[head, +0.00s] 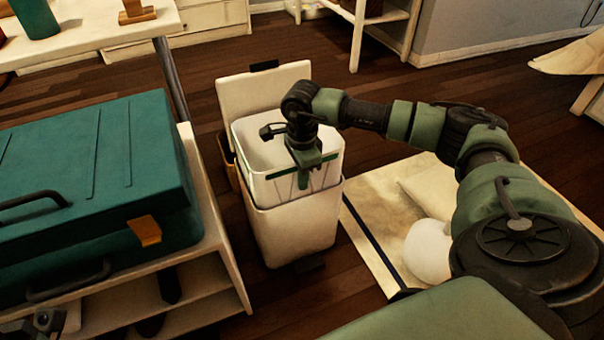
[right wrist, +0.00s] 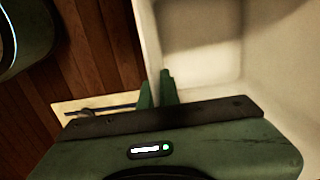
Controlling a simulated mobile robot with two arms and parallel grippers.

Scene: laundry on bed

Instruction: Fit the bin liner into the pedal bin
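The cream pedal bin (head: 290,235) stands on the floor in the middle of the head view, its lid (head: 262,92) raised at the back. The bin liner, a white rigid bucket (head: 262,190), sits partly inside it and rises above its rim. My right gripper (head: 303,178) points down at the liner's front rim. In the right wrist view, its two green fingertips (right wrist: 157,90) are close together on either side of the pale wall (right wrist: 145,40), and appear shut on it. A dark part at the lower left, perhaps my left gripper (head: 42,322), is mostly cut off.
A teal case (head: 100,180) lies on a shelf unit (head: 225,262) close left of the bin. A pale mat (head: 385,205) with a white round object (head: 428,250) lies to the right. A brown container (head: 230,160) shows behind the bin's left side.

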